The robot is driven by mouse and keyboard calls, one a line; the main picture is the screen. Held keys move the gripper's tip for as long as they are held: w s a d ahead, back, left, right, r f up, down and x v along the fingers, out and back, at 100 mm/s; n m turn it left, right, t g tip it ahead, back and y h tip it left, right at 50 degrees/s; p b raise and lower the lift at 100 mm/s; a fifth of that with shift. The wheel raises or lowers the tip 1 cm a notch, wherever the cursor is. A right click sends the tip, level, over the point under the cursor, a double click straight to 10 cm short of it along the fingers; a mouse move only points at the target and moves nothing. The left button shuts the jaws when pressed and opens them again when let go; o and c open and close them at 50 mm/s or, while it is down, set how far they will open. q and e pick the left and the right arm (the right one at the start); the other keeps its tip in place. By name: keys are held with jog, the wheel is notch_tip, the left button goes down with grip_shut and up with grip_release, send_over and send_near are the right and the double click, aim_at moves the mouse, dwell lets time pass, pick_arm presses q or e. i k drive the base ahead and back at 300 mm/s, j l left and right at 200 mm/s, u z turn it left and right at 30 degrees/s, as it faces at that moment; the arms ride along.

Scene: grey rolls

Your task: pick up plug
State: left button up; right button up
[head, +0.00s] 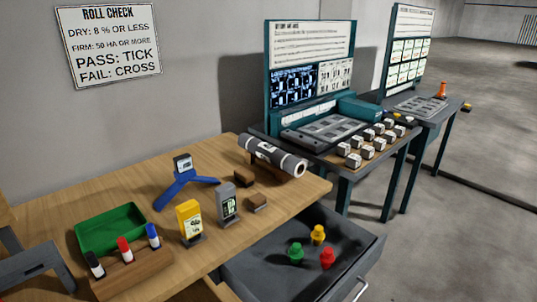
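Three small plugs lie in an open grey drawer (262,272) below the front right of the wooden table. They are a yellow plug (318,235), a green plug (295,254) and a red plug (327,259). The yellow one is farthest back, the green one is at left and the red one is nearest the drawer's front. They stand apart from each other, and nothing covers them. Neither of my grippers can be made out in the head view.
The wooden table (85,207) holds a green tray (110,230), a marker block (135,275), yellow (189,220) and grey (228,203) meters, a blue stand (180,190) and a grey roll (272,157). A dark grey shape (30,265) at lower left is unclear. The drawer handle (361,288) sticks out.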

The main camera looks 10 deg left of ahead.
aim_at(318, 235)
jog(key=i+u, duration=0.1)
jog(key=u, duration=0.55)
jog(key=i+l+u, duration=0.3)
jog(key=l+u, duration=0.65)
jog(key=l, duration=0.25)
jog(key=i+l, duration=0.1)
jog(key=l, duration=0.5)
jog(key=i+l+u, duration=0.1)
jog(key=l, duration=0.5)
jog(key=i+l, duration=0.1)
jog(key=l, duration=0.5)
jog(key=i+l+u, duration=0.1)
jog(key=l, duration=0.5)
jog(key=k+j, duration=0.1)
jog(key=j, duration=0.3)
